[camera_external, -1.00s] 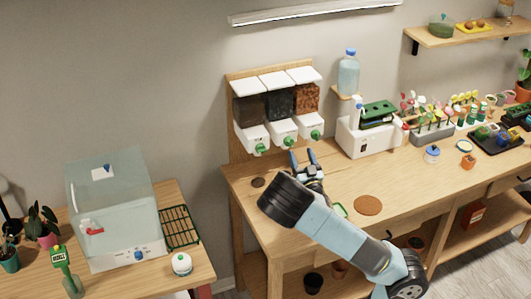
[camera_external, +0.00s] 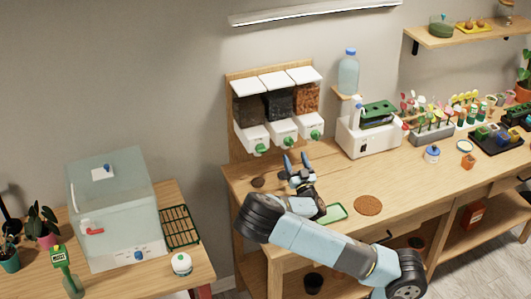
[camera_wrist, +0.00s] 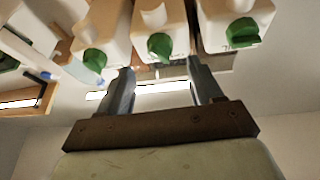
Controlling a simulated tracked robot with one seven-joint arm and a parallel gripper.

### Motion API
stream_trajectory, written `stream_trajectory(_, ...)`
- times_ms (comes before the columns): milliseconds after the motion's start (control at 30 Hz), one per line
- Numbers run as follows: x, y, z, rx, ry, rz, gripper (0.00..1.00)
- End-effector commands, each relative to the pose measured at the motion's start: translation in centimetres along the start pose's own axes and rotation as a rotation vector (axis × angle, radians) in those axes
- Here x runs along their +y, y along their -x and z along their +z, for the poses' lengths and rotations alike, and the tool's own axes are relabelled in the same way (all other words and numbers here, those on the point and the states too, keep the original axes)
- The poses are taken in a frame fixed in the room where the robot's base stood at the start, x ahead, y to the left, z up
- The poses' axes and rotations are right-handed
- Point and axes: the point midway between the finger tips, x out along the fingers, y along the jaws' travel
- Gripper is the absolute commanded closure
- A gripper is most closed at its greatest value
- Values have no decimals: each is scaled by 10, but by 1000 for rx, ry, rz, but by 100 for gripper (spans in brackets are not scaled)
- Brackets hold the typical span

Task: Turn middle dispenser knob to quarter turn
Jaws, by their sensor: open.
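The middle dispenser knob (camera_external: 289,141) is green and sits on the front of the middle white dispenser, between two like knobs. It also shows in the wrist view (camera_wrist: 160,47), just beyond my fingertips. My gripper (camera_external: 297,159) is open and empty, in front of and a little below the middle knob. In the wrist view my gripper (camera_wrist: 158,72) has its fingers spread to either side of the middle knob's line. They look apart from the knob.
The left knob (camera_external: 261,149) and right knob (camera_external: 316,134) flank the middle one closely. A green tray (camera_external: 334,212), a dark disc (camera_external: 258,183) and a brown disc (camera_external: 368,205) lie on the bench. A white machine (camera_external: 369,141) stands to the right.

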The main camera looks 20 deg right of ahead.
Motion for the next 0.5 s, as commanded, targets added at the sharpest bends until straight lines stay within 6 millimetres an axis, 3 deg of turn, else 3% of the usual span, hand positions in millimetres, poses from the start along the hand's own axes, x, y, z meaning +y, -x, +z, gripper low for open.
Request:
stream_trajectory(200, 0, -35, -1, 2, 1, -1, 35)
stream_trajectory(500, 0, -56, 0, 0, 1, -1, 35)
